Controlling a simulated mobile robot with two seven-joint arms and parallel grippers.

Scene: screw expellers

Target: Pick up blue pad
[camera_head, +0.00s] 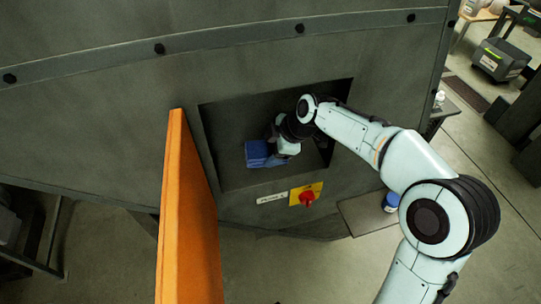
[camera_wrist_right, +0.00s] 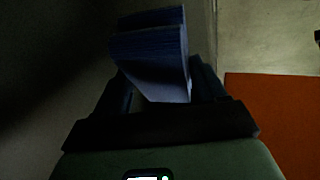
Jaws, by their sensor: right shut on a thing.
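The blue pad (camera_head: 257,153) is inside the square recess of the grey machine, near its lower middle. My right gripper (camera_head: 272,151) reaches into the recess from the right and is shut on the pad. In the right wrist view the pad (camera_wrist_right: 152,58) stands between the two dark fingers (camera_wrist_right: 160,95), with its far part sticking out beyond them. Whether the pad touches the recess floor cannot be told. My left gripper is not in view.
An orange door (camera_head: 184,215) stands open at the left of the recess (camera_head: 230,180). A red knob on a yellow plate (camera_head: 306,196) sits below the opening. Recess walls enclose the gripper closely.

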